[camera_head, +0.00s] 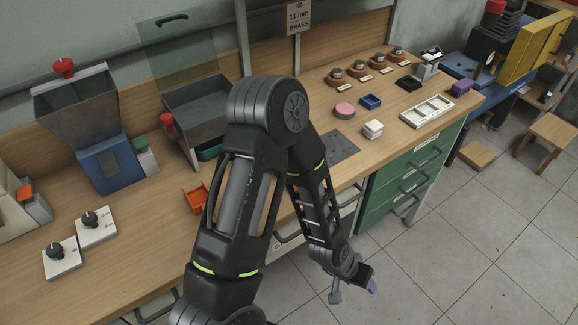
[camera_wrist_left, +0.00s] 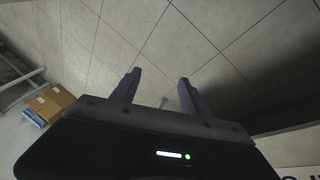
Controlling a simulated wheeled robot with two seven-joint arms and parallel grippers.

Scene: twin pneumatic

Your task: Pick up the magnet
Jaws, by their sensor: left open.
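I cannot tell for sure which object is the magnet; no object in view is clearly marked as one. My left gripper (camera_head: 357,286) hangs past the bench's front edge, over the floor, well away from the objects on the bench top. In the left wrist view its two purple fingers (camera_wrist_left: 158,80) stand apart with floor tiles behind them and nothing held. A small grey shape (camera_wrist_left: 163,102) shows between them, too small to identify. My right gripper is not in view.
Green drawers (camera_head: 405,170) stand below. Cardboard boxes (camera_wrist_left: 50,102) sit on the floor.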

